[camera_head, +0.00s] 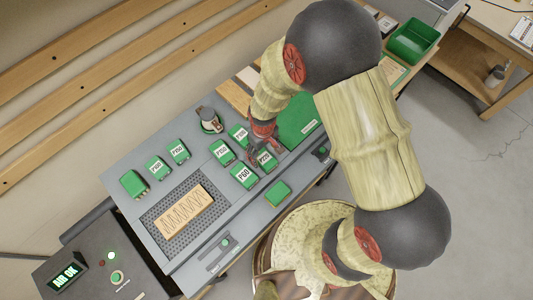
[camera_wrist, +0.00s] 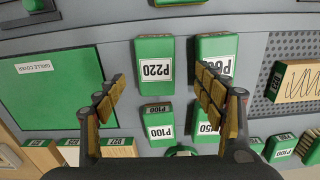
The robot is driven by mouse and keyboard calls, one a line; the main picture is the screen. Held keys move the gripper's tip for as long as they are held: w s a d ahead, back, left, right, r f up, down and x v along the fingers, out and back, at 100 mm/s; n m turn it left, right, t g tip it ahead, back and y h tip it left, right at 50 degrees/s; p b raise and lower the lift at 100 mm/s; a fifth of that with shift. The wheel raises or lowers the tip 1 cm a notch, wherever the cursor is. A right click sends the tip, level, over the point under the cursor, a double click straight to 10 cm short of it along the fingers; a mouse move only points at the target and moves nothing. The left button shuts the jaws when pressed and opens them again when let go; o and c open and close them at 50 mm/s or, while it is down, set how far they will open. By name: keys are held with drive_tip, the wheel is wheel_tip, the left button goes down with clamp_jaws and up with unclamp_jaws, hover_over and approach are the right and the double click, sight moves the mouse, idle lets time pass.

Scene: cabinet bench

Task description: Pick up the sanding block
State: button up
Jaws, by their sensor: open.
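Several green blocks with white grit labels lie on the grey bench; I cannot tell which one is the sanding block. The P220 block (camera_head: 266,159) is nearest my gripper (camera_head: 262,140), and it also shows in the wrist view (camera_wrist: 154,72). The P60 block (camera_head: 243,176) lies beside it, with a P150 block (camera_head: 222,152) and a P100 block (camera_head: 238,134) behind. An unlabelled green block (camera_head: 278,191) lies near the front edge. In the wrist view my gripper (camera_wrist: 161,93) is open and empty, its fingers apart over the labelled blocks.
A green grille cover (camera_head: 299,121) lies right of the blocks. A wooden board with wavy lines (camera_head: 184,212) rests on a perforated grille (camera_head: 157,215). More green blocks (camera_head: 157,167) and a grey round tool (camera_head: 209,118) stand behind. A green bin (camera_head: 414,39) is far right.

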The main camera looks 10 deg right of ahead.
sight(264, 158)
drive_tip(key=shift+f, duration=0.45)
drive_tip(key=shift+w+f, duration=0.2)
drive_tip(key=shift+f, duration=0.3)
drive_tip(key=shift+w+f, duration=0.15)
drive_tip(key=shift+f, duration=0.3)
drive_tip(key=shift+w+d+f, duration=0.1)
drive_tip(key=shift+f, duration=2.25)
drive_tip(key=c, duration=0.4)
drive_tip(key=c, duration=1)
